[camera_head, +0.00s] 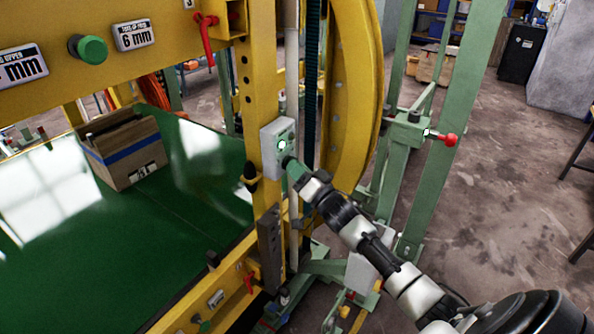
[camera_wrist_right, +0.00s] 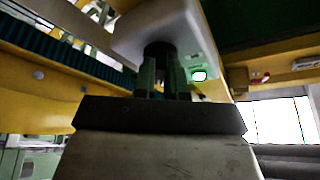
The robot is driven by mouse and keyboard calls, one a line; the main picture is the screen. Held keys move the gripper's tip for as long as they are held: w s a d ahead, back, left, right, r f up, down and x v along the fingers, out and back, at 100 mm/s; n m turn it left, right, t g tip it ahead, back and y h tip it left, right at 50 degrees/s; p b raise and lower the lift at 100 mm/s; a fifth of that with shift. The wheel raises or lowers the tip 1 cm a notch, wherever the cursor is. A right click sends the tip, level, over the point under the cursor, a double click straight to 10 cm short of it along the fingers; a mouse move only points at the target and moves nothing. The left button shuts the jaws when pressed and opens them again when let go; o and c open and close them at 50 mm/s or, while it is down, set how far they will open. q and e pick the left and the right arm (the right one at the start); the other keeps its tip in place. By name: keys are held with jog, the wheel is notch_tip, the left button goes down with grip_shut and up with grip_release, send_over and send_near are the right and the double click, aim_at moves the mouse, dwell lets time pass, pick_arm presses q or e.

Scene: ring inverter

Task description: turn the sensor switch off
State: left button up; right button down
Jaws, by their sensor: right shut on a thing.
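The sensor switch box (camera_head: 270,139) is a pale grey box on the yellow upright, with a green face and a small bright white light. My right gripper (camera_head: 289,163) reaches it from the lower right and covers the lower part of its face. In the right wrist view the box (camera_wrist_right: 175,30) is above the gripper, and a dark round knob (camera_wrist_right: 158,52) sticks out from it. My right gripper (camera_wrist_right: 161,72) is shut on this knob, with a finger on either side. The knob's exact angle is hidden by the fingers. My left gripper is not in view.
A cardboard box (camera_head: 128,155) with a blue stripe sits on the green table (camera_head: 185,220) at left. A large yellow ring (camera_head: 358,90) stands just right of the switch box. A green post with a red knob (camera_head: 450,140) is farther right. Open floor lies at right.

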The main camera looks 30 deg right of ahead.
jog(key=shift+w+d+n+g+y+b, duration=0.15)
jog(key=shift+n+g+y+b, duration=0.6)
jog(key=shift+n+y+b, duration=2)
jog(key=shift+d+n+g+y+b, duration=0.15)
jog(key=shift+n+g+y+b, duration=0.5)
jog(key=shift+n, duration=4)
jog(key=shift+w+d+n+g+y+b, duration=0.15)
jog(key=shift+n+g+y+b, duration=0.65)
jog(key=shift+n+y+b, duration=1.95)
jog(key=shift+s+n+h+p, duration=0.1)
jog(key=shift+n+h+p, duration=0.65)
jog(key=shift+n+h, duration=0.35)
jog(key=c, duration=1.2)
grip_release()
